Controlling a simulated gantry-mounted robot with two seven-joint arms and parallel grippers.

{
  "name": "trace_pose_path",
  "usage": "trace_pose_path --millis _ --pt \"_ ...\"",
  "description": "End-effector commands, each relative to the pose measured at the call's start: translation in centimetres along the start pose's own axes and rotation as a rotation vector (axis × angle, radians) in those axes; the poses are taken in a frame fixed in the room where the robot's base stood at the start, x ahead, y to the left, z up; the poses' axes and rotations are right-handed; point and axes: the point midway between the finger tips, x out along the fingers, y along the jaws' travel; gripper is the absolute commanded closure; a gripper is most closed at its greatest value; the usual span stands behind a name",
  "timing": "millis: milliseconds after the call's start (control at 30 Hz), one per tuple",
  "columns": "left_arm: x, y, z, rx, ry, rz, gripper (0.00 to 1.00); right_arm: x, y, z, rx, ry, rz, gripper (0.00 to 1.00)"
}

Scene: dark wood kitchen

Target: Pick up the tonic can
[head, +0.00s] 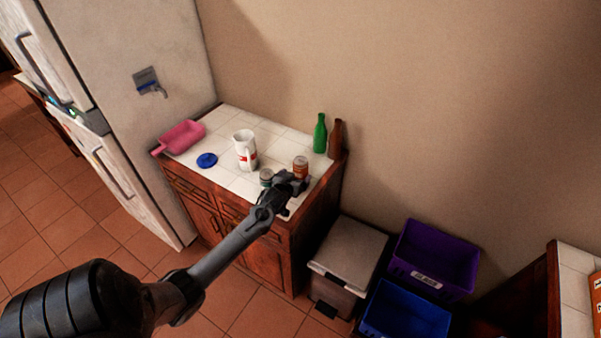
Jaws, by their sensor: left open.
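My left arm reaches from the lower left to the tiled counter (222,128). My left gripper (290,181) is open at the counter's front right part. A small orange-brown can (300,166) stands just behind the gripper. A small dark green can (266,176) stands just left of the gripper. The labels are too small to read, so I cannot tell which one is the tonic can. The gripper hides part of the space around the cans, and I cannot tell whether it touches either. My right gripper is not in view.
A white and red pitcher (245,150), a blue disc (207,160) and a pink scoop-like container (181,137) are on the counter's left. A green bottle (320,134) and a brown bottle (335,139) stand at the back right. Bins (350,243) stand on the floor to the right.

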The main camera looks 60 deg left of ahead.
Motion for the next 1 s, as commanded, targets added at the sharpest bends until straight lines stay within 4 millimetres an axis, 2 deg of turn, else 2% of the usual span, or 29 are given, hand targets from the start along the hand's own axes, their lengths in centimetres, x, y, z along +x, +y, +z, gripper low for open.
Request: trace_pose_path --millis 333,700,1000 --pt "1.7 0.0 -0.1 0.001 0.000 0.000 0.07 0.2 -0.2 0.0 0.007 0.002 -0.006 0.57" --pt "5.9 0.0 -0.1 0.001 0.001 0.000 0.07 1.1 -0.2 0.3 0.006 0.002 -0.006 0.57" --pt "6.7 0.0 -0.1 0.001 0.000 0.001 0.07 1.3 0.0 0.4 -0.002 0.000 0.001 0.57"
